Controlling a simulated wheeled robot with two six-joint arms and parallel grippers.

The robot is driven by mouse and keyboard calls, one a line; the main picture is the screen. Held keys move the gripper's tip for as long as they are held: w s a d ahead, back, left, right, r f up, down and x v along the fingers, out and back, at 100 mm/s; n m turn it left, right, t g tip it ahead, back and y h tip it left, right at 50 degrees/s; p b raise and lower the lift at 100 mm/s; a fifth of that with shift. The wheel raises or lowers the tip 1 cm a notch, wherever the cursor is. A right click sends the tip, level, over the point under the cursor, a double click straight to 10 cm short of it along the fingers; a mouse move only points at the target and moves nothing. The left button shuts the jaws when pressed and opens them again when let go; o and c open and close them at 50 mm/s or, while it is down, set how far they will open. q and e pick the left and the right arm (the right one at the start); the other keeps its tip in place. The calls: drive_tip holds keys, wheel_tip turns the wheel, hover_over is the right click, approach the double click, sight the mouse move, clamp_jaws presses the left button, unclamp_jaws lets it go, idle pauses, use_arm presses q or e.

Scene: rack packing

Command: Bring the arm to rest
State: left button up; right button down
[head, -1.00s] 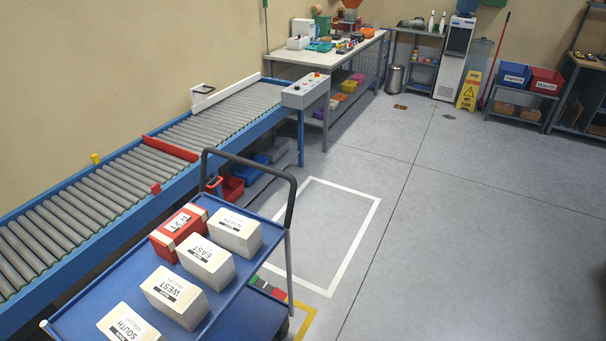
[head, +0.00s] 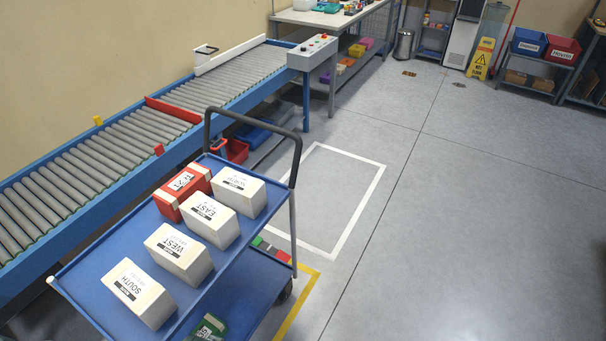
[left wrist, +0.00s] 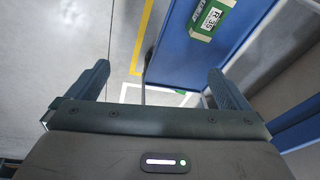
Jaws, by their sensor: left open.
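My left gripper (left wrist: 155,88) shows in the left wrist view with its two fingers wide apart and nothing between them. Below it in that view are the grey floor, a yellow floor line (left wrist: 143,35) and part of the blue cart (left wrist: 185,45) with a green box (left wrist: 208,18) on it. Neither gripper shows in the head view. There the blue cart (head: 95,278) carries white boxes marked South (head: 138,290), West (head: 180,252), East (head: 210,218) and North (head: 238,190), and a red box (head: 183,190).
A roller conveyor (head: 100,155) runs along the wall behind the cart. The cart's black handle (head: 255,122) stands up at its far end. A green box (head: 208,327) lies on the lower shelf. The floor (head: 450,250) to the right is clear.

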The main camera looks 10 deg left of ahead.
use_arm(q)
drive_tip(key=s+f+b, duration=0.2)
drive_tip(key=s+f, duration=0.4)
drive_tip(key=f, duration=0.6)
drive_tip(key=s+a+f+g+b, duration=0.1)
drive_tip(key=s+f+b, duration=0.1)
drive_tip(key=s+f, duration=0.5)
drive_tip(key=s+a+f+b, duration=0.1)
drive_tip(key=s+f, duration=0.6)
drive_tip(key=f, duration=0.9)
drive_tip(key=shift+f+g+b, duration=0.3)
drive_tip(key=shift+f+b, duration=0.05)
drive_tip(key=shift+b, duration=0.3)
drive_tip(key=shift+s+a, duration=0.1)
